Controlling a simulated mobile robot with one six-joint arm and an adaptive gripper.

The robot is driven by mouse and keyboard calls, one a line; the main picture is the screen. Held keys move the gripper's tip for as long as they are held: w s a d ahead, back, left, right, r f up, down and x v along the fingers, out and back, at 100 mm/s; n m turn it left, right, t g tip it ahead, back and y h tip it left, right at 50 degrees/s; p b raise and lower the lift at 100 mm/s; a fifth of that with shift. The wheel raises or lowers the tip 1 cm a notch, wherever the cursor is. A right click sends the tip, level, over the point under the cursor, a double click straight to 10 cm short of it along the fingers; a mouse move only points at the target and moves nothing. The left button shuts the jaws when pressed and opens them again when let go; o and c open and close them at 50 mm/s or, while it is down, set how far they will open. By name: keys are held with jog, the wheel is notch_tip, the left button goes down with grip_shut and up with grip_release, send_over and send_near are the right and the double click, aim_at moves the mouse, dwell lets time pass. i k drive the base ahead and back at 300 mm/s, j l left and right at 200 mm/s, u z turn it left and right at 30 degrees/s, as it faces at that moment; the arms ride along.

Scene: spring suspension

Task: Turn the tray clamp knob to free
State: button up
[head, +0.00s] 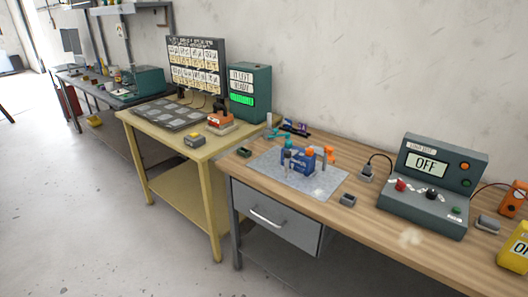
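A dark grey tray (168,112) with several round-cornered recesses lies on the yellow bench at the middle left. At its right end stands a device with an orange-red top (219,118) on a pale base. A small grey box with a yellow top (194,139) sits at the bench's front edge. I cannot tell which of these, if any, carries the clamp knob; no knob position can be read there. My gripper is not in view.
A wooden bench (390,208) on the right holds a grey mat (325,183) with a blue fixture (303,161), and a control box (432,185) reading OFF. Behind the tray stand a card board (197,65) and a green cabinet (250,92). The floor (110,220) in front is clear.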

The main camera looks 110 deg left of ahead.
aim_at(287, 154)
jog(key=u, duration=3.5)
jog(key=i+j+z, duration=0.1)
jog(key=i, duration=0.4)
jog(key=i+j+z, duration=0.1)
jog(key=i, duration=0.4)
jog(key=i+j, duration=0.35)
jog(key=i+j+z, duration=0.15)
jog(key=i, duration=0.45)
jog(key=i+j+z, duration=0.1)
jog(key=i+j, duration=0.25)
jog(key=i, duration=0.1)
